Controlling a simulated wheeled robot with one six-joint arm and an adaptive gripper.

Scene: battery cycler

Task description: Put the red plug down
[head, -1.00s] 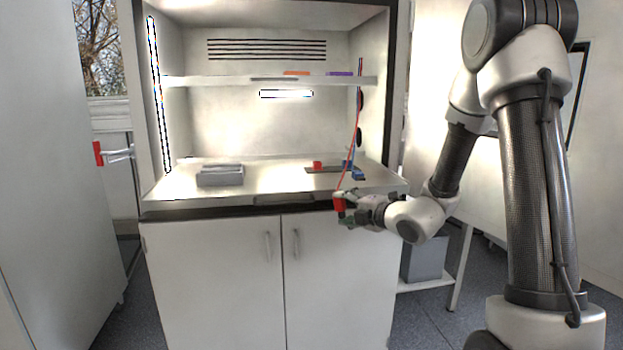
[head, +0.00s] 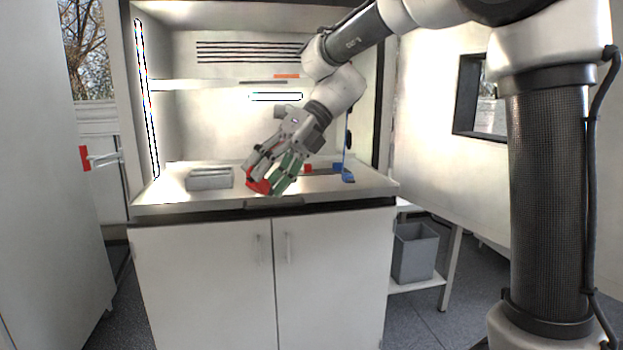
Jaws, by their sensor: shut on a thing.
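The red plug (head: 258,186) is between the fingertips of my gripper (head: 266,184), low over the front middle of the cabinet's worktop. My gripper points down and to the left and is shut on the plug. Part of the plug is hidden by the fingers, one of which looks green. I cannot tell whether the plug touches the worktop (head: 165,192). The plug's red cable cannot be made out now.
A grey block-like tray (head: 209,179) stands on the worktop to the left. A small red block (head: 308,168) and a blue plug-like part (head: 347,176) are at the right, by a dark strip (head: 322,171). A shelf (head: 190,85) spans the cabinet above.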

